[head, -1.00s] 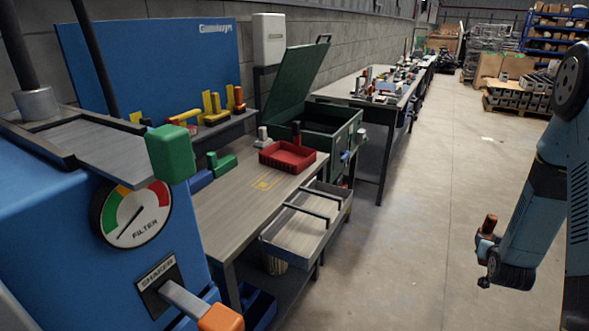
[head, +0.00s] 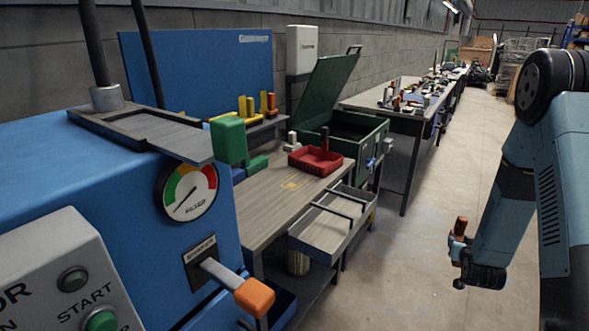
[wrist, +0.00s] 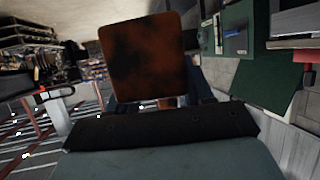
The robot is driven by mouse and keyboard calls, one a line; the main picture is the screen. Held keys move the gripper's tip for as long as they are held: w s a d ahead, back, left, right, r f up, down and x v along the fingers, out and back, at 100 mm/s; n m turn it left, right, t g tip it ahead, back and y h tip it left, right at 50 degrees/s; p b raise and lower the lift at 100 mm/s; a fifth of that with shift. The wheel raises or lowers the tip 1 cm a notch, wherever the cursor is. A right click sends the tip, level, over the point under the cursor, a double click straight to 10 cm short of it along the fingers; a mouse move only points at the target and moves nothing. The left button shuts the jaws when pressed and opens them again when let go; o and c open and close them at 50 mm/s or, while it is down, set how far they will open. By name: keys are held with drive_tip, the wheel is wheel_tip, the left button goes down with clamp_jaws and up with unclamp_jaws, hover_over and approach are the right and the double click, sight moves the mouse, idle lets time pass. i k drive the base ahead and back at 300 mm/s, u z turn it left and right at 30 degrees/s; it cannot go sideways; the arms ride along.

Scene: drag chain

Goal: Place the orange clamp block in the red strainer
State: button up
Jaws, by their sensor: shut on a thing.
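The orange clamp block (head: 461,226) is upright at the end of my arm, at the right of the head view. In the wrist view the block (wrist: 145,55) shows close up as a dark-stained orange face. My gripper (head: 457,241) is shut on it, held out over the open floor, well to the right of the workbench. The fingertips are small and hard to make out. The red strainer (head: 315,161) is a shallow red tray on the far part of the wooden-topped bench, left of my gripper. A dark upright thing stands at its back edge.
A blue machine (head: 110,190) with a gauge and an orange-tipped lever (head: 254,297) fills the near left. A grey open tray (head: 325,228) sticks out from the bench's front. A green open-lidded chest (head: 350,130) stands behind the strainer. The concrete floor (head: 415,240) is clear.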

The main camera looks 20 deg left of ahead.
sight(316, 149)
drive_tip(key=u, duration=0.3)
drive_tip(key=i, duration=1.65)
